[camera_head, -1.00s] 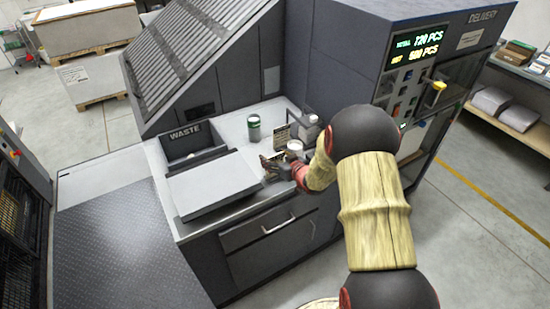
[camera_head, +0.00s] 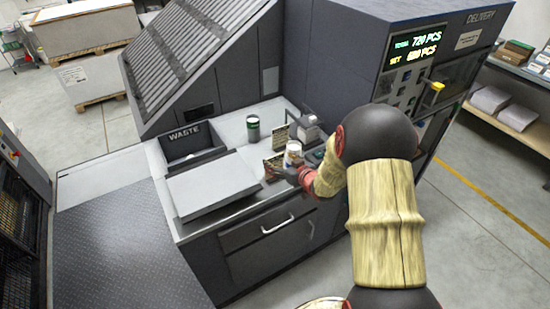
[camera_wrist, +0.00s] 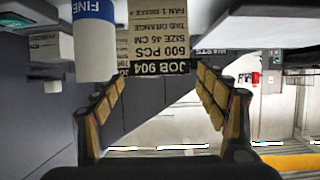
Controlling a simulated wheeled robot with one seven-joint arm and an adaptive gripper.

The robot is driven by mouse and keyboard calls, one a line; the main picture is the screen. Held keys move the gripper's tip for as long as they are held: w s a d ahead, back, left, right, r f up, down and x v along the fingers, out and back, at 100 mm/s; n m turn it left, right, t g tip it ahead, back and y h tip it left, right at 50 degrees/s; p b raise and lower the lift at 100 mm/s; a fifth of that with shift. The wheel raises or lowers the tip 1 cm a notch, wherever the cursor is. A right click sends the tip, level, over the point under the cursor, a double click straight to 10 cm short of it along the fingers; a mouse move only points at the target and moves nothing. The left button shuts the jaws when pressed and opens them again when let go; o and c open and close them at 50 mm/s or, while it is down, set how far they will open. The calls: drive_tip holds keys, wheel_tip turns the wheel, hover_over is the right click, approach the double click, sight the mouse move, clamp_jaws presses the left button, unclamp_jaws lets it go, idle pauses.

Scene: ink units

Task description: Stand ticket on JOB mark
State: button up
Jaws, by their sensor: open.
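A pale card ticket (camera_wrist: 159,38) stands just ahead of my gripper in the wrist view. It reads upside down there, with JOB 904, 600 PCS and SIZE 45 CM. My gripper (camera_wrist: 160,82) is open, its fingertips on either side of the card's edge and not closed on it. In the head view my gripper (camera_head: 283,171) is low over the counter. One small card (camera_head: 272,163) is beside it, and another card (camera_head: 281,137) stands farther back. I cannot tell for certain which one the wrist view shows. I cannot make out the JOB mark.
A white can (camera_head: 293,151) with a blue FINE band (camera_wrist: 94,10) stands close beside the gripper. A dark green can (camera_head: 253,128) and a grey device (camera_head: 306,129) stand behind. The waste bin (camera_head: 192,147) and a pale flat panel (camera_head: 213,185) are to the left.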

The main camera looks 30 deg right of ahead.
drive_tip(key=v, duration=0.7)
drive_tip(key=s+a+r+m+g+h, duration=0.1)
drive_tip(key=s+a+r+g+h, duration=0.15)
drive_tip(key=r, duration=0.55)
drive_tip(key=s+a+r+g+h, duration=0.1)
drive_tip(key=s+a+r, duration=0.15)
drive_tip(key=r, duration=0.55)
drive_tip(key=s+a+r+g+y, duration=0.1)
drive_tip(key=s+a+r+g, duration=0.1)
drive_tip(key=s+a, duration=0.5)
drive_tip(key=s+a+r+g+y, duration=0.2)
drive_tip(key=s+a, duration=0.6)
drive_tip(key=s, duration=0.7)
drive_tip(key=shift+s+r+n+p, duration=0.25)
drive_tip(key=shift+r+n+p, duration=0.1)
drive_tip(key=shift+r, duration=0.25)
drive_tip(key=shift+d+g, duration=0.1)
drive_tip(key=shift+g, duration=0.15)
